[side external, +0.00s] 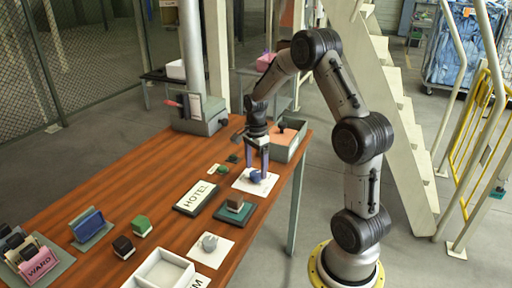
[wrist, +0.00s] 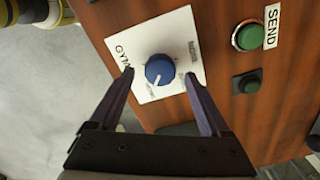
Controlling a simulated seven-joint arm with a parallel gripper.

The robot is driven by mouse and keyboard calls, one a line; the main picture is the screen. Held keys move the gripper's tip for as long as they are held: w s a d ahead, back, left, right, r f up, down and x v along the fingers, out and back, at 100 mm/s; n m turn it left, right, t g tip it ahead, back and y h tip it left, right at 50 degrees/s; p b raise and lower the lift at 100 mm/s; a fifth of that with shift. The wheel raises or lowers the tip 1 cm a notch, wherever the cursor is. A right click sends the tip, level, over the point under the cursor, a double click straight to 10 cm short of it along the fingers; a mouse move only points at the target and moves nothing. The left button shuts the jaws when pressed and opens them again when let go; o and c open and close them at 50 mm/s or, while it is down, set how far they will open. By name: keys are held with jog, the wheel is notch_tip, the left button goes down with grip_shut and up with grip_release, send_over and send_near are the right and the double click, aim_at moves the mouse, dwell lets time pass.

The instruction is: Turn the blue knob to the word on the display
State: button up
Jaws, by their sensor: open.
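The blue knob (wrist: 159,69) sits on a white plate (wrist: 186,22) in the wrist view. Its white pointer line points down and slightly left in the picture. The plate has a GYM label at left and other small words too blurred to read. My gripper (wrist: 159,75) is open, with one finger on each side of the knob; I cannot tell whether they touch it. In the side view, my gripper (side external: 258,168) is down over the knob (side external: 256,178). A display (side external: 196,197) on the table reads HOTEL.
A green button (wrist: 248,37) labelled SEND and a smaller dark green button (wrist: 246,82) are beside the plate. A grey knob (side external: 209,242), a brown block on a green pad (side external: 235,208), a white tray (side external: 160,271) and a pink WARD bag (side external: 38,262) are nearer. A grey bin (side external: 290,143) stands behind.

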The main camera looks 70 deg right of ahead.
aim_at(256, 173)
notch_tip(256, 173, up, 12)
dwell(0.4)
jog(key=s+a+r+n+t, duration=0.2)
jog(key=a+r+n, duration=0.2)
jog(key=a+r, duration=0.3)
jog(key=s+a+r+n+t, duration=0.2)
jog(key=s+a+r+n, duration=0.15)
jog(key=a, duration=0.65)
jog(key=s+a+f+n, duration=0.2)
jog(key=s+a+n, duration=0.1)
jog(key=s+n, duration=0.2)
jog(key=s+a+f+n+t, duration=0.1)
jog(key=s+a+f+n, duration=0.1)
jog(key=s+n, duration=0.4)
jog(key=a+n, duration=0.1)
jog(key=n, duration=0.3)
jog(key=shift+s+a+f+t, duration=0.25)
jog(key=shift+s+f+t, duration=0.05)
jog(key=shift+f, duration=0.1)
jog(key=shift+n, duration=0.25)
